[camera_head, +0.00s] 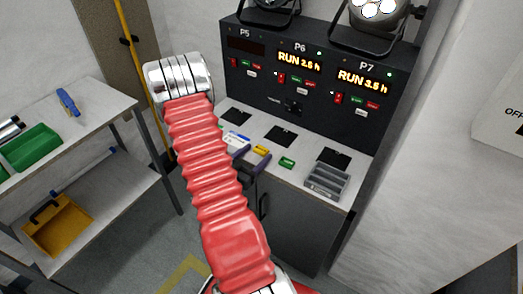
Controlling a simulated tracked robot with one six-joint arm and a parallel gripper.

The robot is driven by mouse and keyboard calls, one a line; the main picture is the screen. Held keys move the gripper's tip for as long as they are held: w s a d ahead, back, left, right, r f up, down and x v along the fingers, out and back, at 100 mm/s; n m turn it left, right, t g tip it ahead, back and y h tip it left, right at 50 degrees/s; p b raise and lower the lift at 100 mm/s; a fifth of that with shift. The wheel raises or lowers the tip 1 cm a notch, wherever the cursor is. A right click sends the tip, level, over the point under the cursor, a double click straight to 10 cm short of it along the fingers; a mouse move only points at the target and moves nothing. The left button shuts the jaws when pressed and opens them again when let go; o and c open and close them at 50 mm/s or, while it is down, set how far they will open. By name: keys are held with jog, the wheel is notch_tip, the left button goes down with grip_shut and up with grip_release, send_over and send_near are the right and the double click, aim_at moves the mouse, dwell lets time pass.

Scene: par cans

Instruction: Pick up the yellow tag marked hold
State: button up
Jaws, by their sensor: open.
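A small yellow tag (261,150) lies on the light counter below the black panel, near the middle of the view. Any lettering on it is too small to read. My gripper (253,157) is open at the counter's front edge, just in front of the yellow tag. Its dark fingers show beside my red arm, which hides part of it. I cannot tell whether the tag is between the fingers or only beyond them. A green tag (287,162) lies to the right, and a white and blue item (237,139) lies to the left.
The black panel (320,95) carries displays P5, P6 and P7, with lamps on top. A grey compartment tray (327,181) is at the counter's right end. Black squares (281,136) mark the counter. A shelf cart (100,105) with a green bin (32,147) stands left.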

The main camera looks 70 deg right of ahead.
jog(key=shift+x, duration=0.95)
jog(key=c, duration=1.1)
jog(key=shift+r, duration=0.15)
jog(key=shift+c, duration=0.2)
notch_tip(320, 180, up, 10)
dwell(0.5)
